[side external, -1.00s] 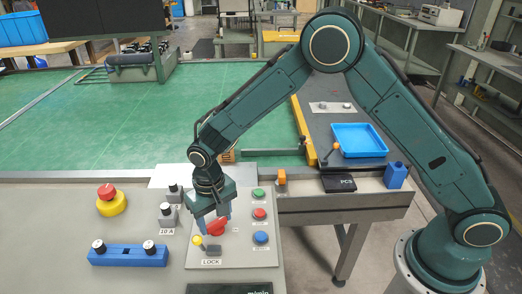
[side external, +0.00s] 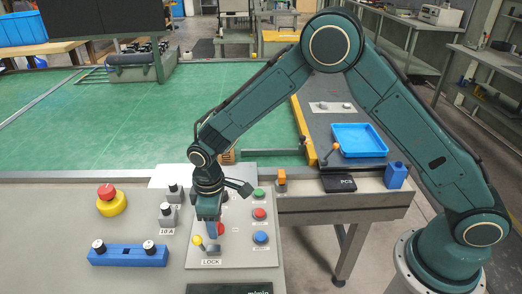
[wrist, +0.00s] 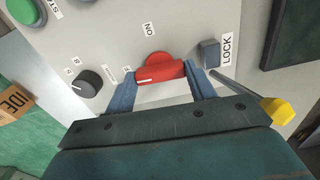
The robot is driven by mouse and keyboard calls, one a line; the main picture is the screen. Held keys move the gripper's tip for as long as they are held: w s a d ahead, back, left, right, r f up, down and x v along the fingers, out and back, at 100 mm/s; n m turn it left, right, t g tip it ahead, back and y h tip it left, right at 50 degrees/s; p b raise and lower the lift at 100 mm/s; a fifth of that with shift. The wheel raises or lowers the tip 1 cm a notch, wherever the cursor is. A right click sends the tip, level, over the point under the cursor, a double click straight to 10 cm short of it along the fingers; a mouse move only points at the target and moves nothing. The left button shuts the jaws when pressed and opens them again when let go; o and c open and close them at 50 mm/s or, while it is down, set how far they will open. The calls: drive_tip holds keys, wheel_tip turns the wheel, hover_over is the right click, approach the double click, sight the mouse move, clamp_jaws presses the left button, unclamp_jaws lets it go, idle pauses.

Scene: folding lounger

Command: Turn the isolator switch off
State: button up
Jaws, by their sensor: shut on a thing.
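The isolator switch is a red rotary knob (wrist: 157,68) on the grey panel (side external: 262,200). In the side view a bit of the red knob (side external: 221,230) shows beside my fingers. My gripper (wrist: 161,78) is shut on it, with one blue finger at each end of the red handle. In the side view my gripper (side external: 212,230) points down at the panel. A white mark on the knob points left in the wrist view, towards a small, partly hidden label (wrist: 128,70). An ON label (wrist: 150,29) is printed above the knob there.
A yellow-tipped lever (wrist: 277,110) and a LOCK label (wrist: 227,48) are close beside the knob. A black selector knob (wrist: 88,82) sits on the other side. Green, red and blue buttons (side external: 261,238) line the panel's right side. A red emergency button (side external: 107,191) stands left.

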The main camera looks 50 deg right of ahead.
drive_tip(key=shift+n, duration=0.4)
drive_tip(key=o, duration=1)
drive_tip(key=shift+r, duration=0.15)
wheel_tip(320, 180, up, 14)
drive_tip(key=shift+f, duration=0.2)
drive_tip(key=shift+d+r, duration=0.1)
